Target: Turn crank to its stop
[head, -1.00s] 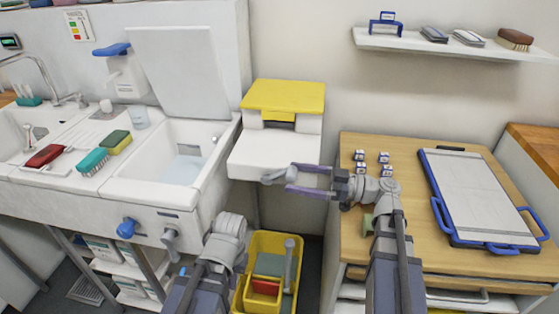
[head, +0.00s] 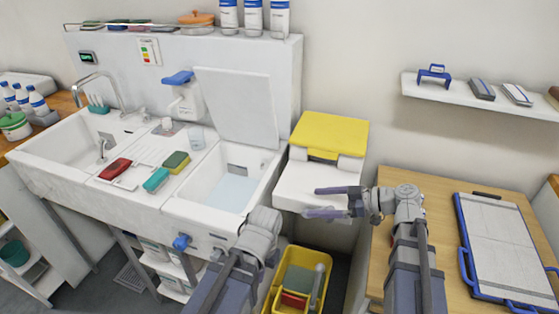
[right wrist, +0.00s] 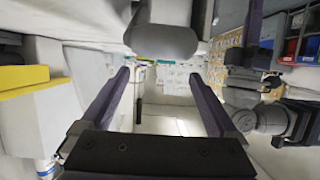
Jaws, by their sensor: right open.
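A grey rounded handle on a stem, which looks like the crank's grip, shows large in the right wrist view (right wrist: 165,40), at the top middle and close to the fingers. It is not shut between them. In the head view I cannot separate it from my right gripper (head: 311,201), which is open over the white base (head: 290,192) below the yellow lid (head: 330,133). The right fingers also frame the right wrist view (right wrist: 160,74). My left arm rises at the lower middle of the head view. Its gripper is hidden there and shows only partly in the right wrist view.
A sink unit (head: 120,212) with a raised lid stands to the left. A yellow bin (head: 322,290) stands on the floor below. A wooden table (head: 420,180) with a blue-edged board (head: 500,235) is on the right. A shelf (head: 480,98) hangs above it.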

